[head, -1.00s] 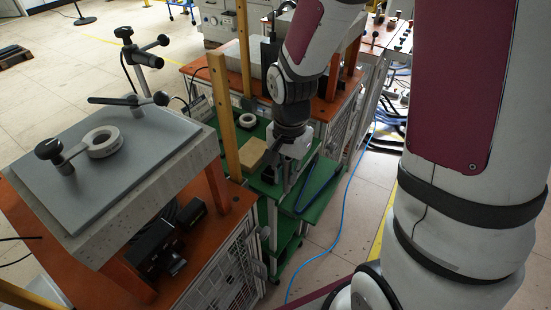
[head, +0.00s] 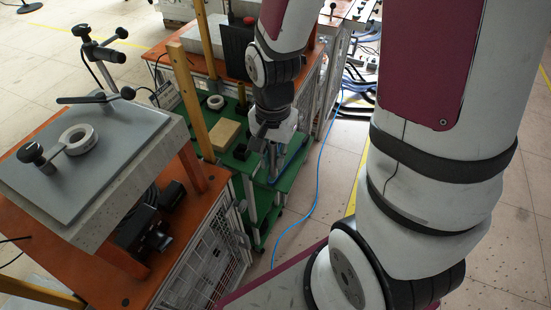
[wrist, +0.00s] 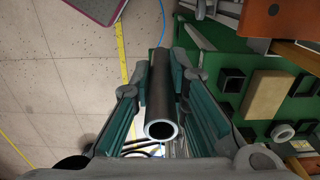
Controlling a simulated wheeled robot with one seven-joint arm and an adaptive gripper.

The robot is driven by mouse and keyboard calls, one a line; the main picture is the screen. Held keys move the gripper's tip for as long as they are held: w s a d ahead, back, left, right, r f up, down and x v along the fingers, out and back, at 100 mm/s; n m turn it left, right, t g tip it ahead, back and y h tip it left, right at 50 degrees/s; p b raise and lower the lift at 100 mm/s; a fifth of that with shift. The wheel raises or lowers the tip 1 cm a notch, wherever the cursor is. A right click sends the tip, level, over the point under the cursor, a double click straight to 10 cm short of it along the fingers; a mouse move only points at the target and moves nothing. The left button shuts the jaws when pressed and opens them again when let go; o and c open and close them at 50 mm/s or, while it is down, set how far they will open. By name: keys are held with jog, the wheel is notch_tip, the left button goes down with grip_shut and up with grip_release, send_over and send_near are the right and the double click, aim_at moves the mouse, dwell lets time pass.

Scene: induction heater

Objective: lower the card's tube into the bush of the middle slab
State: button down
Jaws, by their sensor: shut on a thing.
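My gripper (head: 258,138) hangs above the right part of the green bench. In the wrist view my gripper (wrist: 162,88) is shut on a dark tube (wrist: 160,100) with a pale rim around its open end, which faces the wrist camera. The tube lies between the two teal fingers; its far end is partly hidden. A grey slab (head: 125,150) stands on the orange bench at the left, with a pale ring-shaped bush (head: 77,138) on top. I cannot tell which slab is the middle one, and no card can be made out.
The green bench (head: 283,182) carries a tan block (head: 224,135) and a pale ring (head: 215,102). The wrist view shows black square sockets (wrist: 231,82) there too. A wooden post (head: 188,100) stands left of the block. A blue cable (head: 318,170) runs along the floor.

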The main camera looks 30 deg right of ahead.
aim_at(274, 146)
jog(key=shift+r+p, duration=1.2)
jog(key=shift+r, duration=0.7)
